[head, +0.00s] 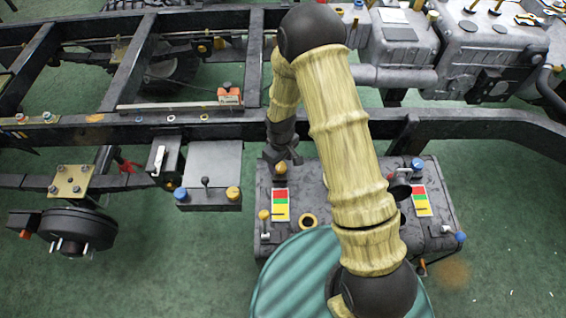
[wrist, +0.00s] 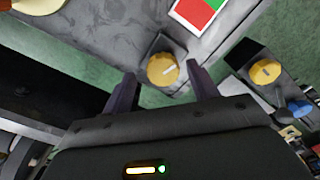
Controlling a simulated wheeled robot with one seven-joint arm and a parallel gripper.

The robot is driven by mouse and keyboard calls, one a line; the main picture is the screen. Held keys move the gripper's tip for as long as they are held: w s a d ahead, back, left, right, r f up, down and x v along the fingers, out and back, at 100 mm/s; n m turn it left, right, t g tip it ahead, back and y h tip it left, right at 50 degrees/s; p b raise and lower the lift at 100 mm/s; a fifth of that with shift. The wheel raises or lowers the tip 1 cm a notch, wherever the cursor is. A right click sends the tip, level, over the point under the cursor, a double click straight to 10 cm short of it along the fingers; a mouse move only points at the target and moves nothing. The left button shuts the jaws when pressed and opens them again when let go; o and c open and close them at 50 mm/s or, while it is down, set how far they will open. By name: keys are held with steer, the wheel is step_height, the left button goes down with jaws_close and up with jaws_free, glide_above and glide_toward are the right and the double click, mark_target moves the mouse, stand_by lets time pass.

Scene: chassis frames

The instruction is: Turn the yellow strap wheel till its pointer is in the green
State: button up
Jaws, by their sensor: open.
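The yellow strap wheel (wrist: 163,69) sits on a grey block at the edge of the grey tank in the wrist view, with a pale line across its face. In the head view the wheel (head: 281,168) shows just below my gripper (head: 283,154). My gripper (wrist: 163,82) is open, and the wheel appears between its fingertips; I cannot tell whether they touch it. A gauge plate (head: 281,205) with red, green and yellow bands lies beside the wheel. A small dark mark, perhaps the pointer, shows in its yellow part. The wrist view cuts off the plate (wrist: 200,12).
The tank (head: 345,180) also carries another gauge plate (head: 422,201), a yellow-topped lever (head: 264,214) and blue knobs. A grey box (head: 213,165) with yellow and blue knobs stands to the left. The dark chassis rail (head: 210,130) runs behind. My arm hides the tank's middle.

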steer(key=shift+s+a+f, duration=0.15)
steer(key=shift+a+f, duration=0.2)
steer(key=shift+f, duration=0.25)
steer(key=shift+d, duration=0.1)
steer(key=shift+c, duration=0.2)
steer(key=shift+d, duration=0.1)
steer(key=c, duration=1)
steer(key=shift+o, duration=0.2)
steer(key=shift+w, duration=0.2)
